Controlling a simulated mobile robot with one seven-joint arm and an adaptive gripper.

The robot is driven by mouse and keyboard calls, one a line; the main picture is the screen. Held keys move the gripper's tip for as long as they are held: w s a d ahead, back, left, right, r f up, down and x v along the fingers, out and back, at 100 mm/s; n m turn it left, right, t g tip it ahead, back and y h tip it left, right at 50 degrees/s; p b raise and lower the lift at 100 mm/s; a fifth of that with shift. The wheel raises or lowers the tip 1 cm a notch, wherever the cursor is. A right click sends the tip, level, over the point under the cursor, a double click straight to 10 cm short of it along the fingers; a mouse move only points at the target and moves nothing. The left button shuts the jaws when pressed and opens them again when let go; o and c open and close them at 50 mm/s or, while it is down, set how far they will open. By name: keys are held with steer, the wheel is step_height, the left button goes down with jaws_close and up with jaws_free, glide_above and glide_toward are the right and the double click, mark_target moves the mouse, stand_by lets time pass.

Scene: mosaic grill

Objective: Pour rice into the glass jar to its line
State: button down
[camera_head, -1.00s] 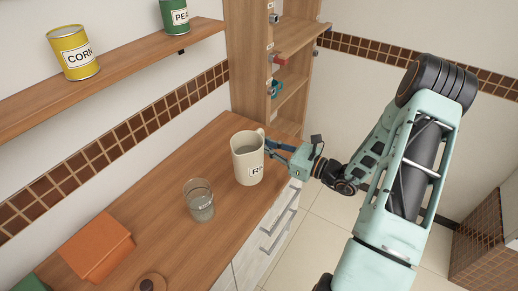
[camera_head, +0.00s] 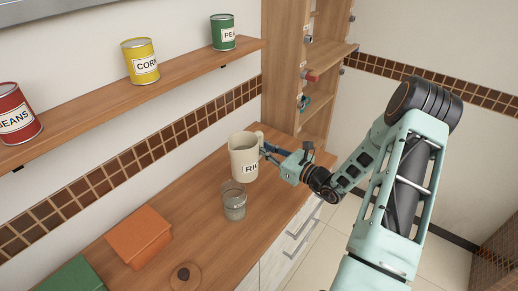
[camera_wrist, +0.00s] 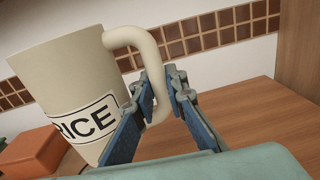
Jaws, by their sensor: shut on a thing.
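A cream pitcher (camera_head: 243,158) labelled RICE stands out behind the glass jar in the head view, close to upright. My gripper (camera_head: 264,149) is shut on its handle; the wrist view shows the blue fingers (camera_wrist: 163,98) on either side of the handle and the pitcher (camera_wrist: 70,75) to the left, slightly tilted. The glass jar (camera_head: 233,201) stands open on the wooden counter, just in front of the pitcher. Its lower part looks greyish; I cannot make out its line or a clear fill level. The pitcher's contents are hard to see.
On the counter (camera_head: 213,240) are an orange box (camera_head: 138,237), a round wooden lid (camera_head: 185,277) with a dark knob and a green box (camera_head: 72,276). A wall shelf (camera_head: 190,72) holds red, yellow and green cans. A tall wooden cabinet (camera_head: 283,70) stands behind.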

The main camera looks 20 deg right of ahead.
steer(key=n+b, duration=0.1)
steer(key=w+d+n+b, duration=0.1)
steer(key=n, duration=0.1)
steer(key=shift+d, duration=0.2)
stand_by(0.3)
steer(key=b, duration=0.1)
steer(key=f+n+b, duration=0.1)
steer(key=shift+w+d+f+b, duration=0.15)
steer(key=shift+f+b, duration=0.1)
steer(key=shift+b, duration=0.05)
steer(key=shift+f+n, duration=0.1)
steer(key=shift+n, duration=0.2)
